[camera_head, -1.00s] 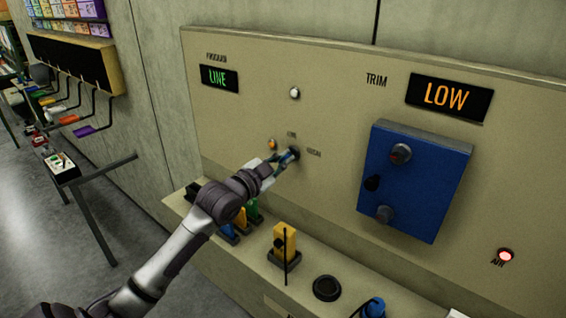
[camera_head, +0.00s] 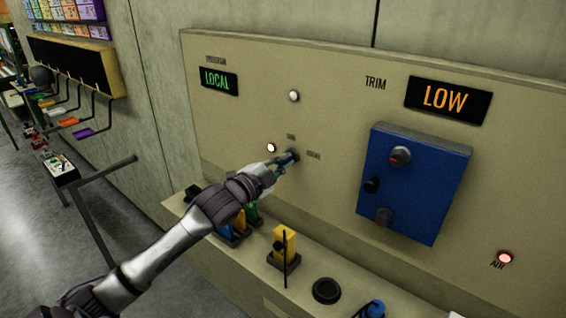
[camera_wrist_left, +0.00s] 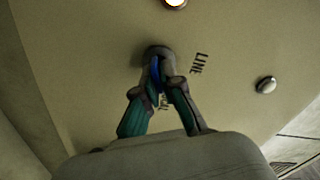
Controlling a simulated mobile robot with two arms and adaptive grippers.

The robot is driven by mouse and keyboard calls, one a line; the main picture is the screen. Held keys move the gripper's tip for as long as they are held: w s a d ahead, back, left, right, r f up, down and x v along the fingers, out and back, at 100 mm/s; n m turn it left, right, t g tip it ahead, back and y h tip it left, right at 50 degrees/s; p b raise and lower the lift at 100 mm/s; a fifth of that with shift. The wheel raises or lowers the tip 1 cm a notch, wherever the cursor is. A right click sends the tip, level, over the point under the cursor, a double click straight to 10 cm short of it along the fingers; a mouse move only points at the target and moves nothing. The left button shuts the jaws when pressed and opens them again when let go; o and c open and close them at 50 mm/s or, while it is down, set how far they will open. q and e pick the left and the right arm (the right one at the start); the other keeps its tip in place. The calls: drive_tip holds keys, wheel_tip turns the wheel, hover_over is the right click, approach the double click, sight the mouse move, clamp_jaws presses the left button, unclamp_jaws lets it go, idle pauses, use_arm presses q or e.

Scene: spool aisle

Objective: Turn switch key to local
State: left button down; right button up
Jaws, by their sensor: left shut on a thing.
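The switch key (camera_wrist_left: 155,72) is blue and sits in a dark round switch on the beige panel; in the head view the switch (camera_head: 293,155) is partly hidden by my gripper. My left gripper (camera_head: 281,162) is shut on the key, and its two fingers (camera_wrist_left: 160,90) close around it in the left wrist view. The LINE label (camera_wrist_left: 199,63) is beside the switch there, and another label is partly covered by the fingers. The green display (camera_head: 219,80) at the panel's upper left reads LOCAL. My right gripper is not in view.
A small lamp (camera_head: 271,147) by the switch glows white. A blue box (camera_head: 414,185) with knobs juts from the panel at right, below an orange LOW display (camera_head: 448,99). A ledge below carries a yellow block (camera_head: 284,244), a black ring (camera_head: 326,290) and other items.

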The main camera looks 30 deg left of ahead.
use_arm(q)
drive_tip(key=c, duration=1.3)
unclamp_jaws()
drive_tip(key=shift+s, duration=0.1)
drive_tip(key=s, duration=0.8)
drive_tip(key=s+a, duration=0.1)
drive_tip(key=s, duration=0.2)
drive_tip(key=shift+s, duration=0.4)
